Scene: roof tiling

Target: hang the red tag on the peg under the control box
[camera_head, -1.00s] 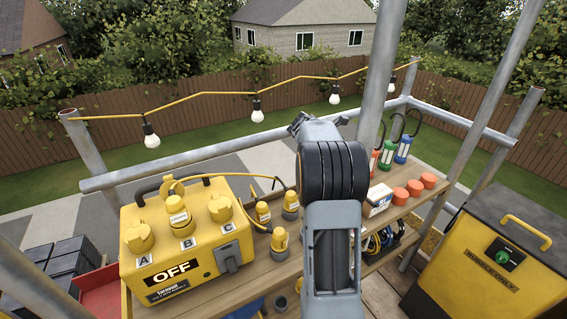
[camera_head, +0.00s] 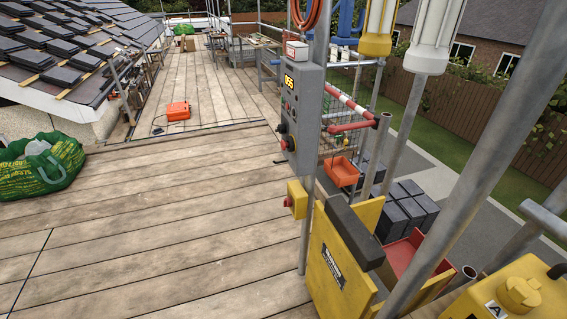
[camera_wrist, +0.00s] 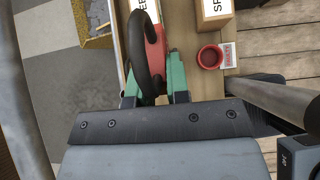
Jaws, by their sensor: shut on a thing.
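The grey control box (camera_head: 303,110) is mounted on an upright pole in the head view, with a lit yellow display and a red button low on its side. A small dark peg-like piece (camera_head: 280,161) sticks out to the left near its lower edge. My gripper (camera_wrist: 155,82) shows only in the wrist view, its green fingers close together on a red piece (camera_wrist: 155,42) with a thick black loop (camera_wrist: 137,45). The fingers hide part of this piece. I cannot tell whether it is the red tag.
Scaffold poles (camera_head: 480,140) stand at the right in the head view. A yellow gate (camera_head: 340,262) stands below the control box. The plank deck (camera_head: 170,210) is largely clear.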

